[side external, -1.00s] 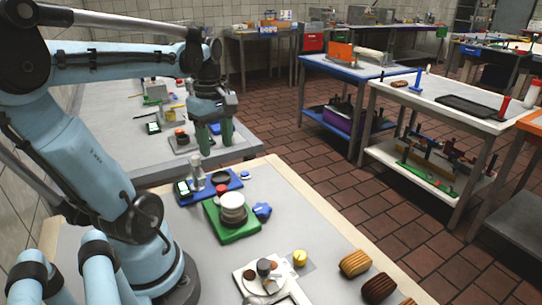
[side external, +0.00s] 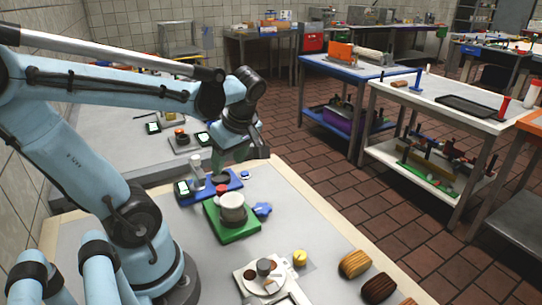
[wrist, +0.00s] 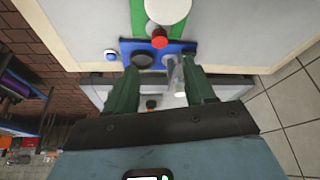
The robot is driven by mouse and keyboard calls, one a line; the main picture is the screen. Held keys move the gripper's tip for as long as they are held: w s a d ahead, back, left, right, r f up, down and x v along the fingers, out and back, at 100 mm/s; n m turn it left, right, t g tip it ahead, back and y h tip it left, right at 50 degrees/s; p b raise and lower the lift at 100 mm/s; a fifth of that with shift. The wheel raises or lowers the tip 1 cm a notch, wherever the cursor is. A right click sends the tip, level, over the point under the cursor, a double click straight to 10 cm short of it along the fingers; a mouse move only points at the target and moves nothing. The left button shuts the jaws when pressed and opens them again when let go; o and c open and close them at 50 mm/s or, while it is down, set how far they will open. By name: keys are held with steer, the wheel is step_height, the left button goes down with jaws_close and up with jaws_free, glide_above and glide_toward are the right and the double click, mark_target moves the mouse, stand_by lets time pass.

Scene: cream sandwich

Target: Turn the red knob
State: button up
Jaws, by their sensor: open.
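The red knob (side external: 221,188) sits between the blue base (side external: 186,199) and the green base (side external: 238,238). A white round container stands on the green base. The knob also shows in the wrist view (wrist: 159,41), at the inner edge of the blue base. My gripper (side external: 229,162) is above the far part of the blue base, pointing down, with its green fingers apart and nothing between them. In the wrist view my gripper (wrist: 162,72) lies short of the knob and does not touch it. I cannot tell its exact height.
A clear cylinder (side external: 197,173) and a dark round piece (wrist: 143,60) stand on the blue base, close to my fingers. A blue star-shaped knob (side external: 262,209) is right of the green base. Cookies (side external: 355,264) lie near the table's right edge.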

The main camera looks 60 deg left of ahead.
mark_target(221, 187)
steer(key=shift+x, duration=5)
jaws_close()
steer(key=shift+m+t, duration=0.7)
steer(key=shift+m, duration=0.9)
jaws_free()
steer(key=shift+r, duration=0.1)
steer(key=v, duration=1.2)
steer(key=shift+d, duration=0.1)
